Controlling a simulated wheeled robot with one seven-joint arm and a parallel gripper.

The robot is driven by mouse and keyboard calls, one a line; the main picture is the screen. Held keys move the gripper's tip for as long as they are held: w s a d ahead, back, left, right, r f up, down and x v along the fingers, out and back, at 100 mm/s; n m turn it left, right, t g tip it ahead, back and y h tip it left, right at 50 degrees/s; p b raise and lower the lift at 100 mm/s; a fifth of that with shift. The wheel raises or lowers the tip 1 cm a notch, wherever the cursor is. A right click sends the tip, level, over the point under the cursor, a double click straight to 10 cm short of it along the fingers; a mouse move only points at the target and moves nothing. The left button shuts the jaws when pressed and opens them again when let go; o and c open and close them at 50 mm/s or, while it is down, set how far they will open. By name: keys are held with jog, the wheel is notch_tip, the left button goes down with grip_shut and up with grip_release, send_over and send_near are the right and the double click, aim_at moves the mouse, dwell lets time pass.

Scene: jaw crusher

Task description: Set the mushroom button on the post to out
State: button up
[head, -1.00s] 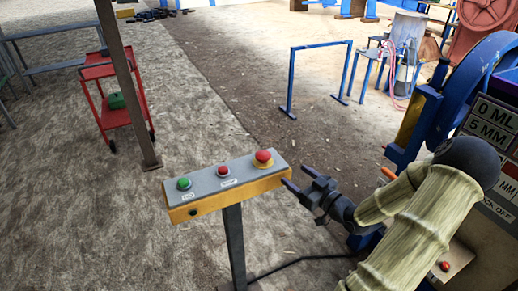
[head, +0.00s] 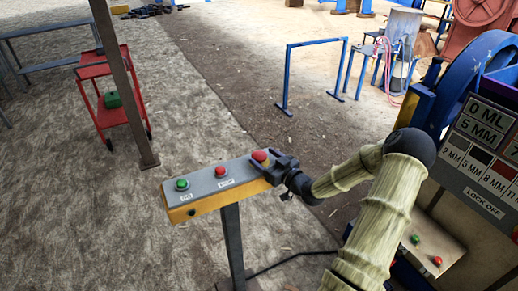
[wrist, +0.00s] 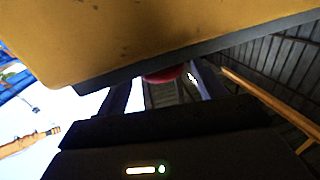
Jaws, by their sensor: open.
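The red mushroom button (head: 259,156) sits at the right end of the grey-topped yellow control box (head: 212,186) on a dark post (head: 232,245). My gripper (head: 272,164) is open at that end of the box, its fingers beside the button. In the wrist view the red button (wrist: 163,75) shows between the two fingers (wrist: 160,92), partly hidden behind the box edge (wrist: 150,45). Whether the fingers touch the button cannot be told. The button's collar is hidden by my gripper in the head view.
The box also carries a green button (head: 182,184) and a small red button (head: 221,171). A metal pole (head: 125,85) and a red cart (head: 107,90) stand behind left. A blue frame (head: 315,75) stands behind. The crusher's label panel (head: 485,150) is at right.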

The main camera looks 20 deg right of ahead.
aim_at(254, 152)
jog(key=x, duration=0.4)
jog(key=shift+r+p, duration=0.1)
jog(key=shift+p, duration=0.3)
jog(key=shift+w+a, duration=0.5)
jog(key=shift+s, duration=0.1)
jog(key=shift+c, duration=0.4)
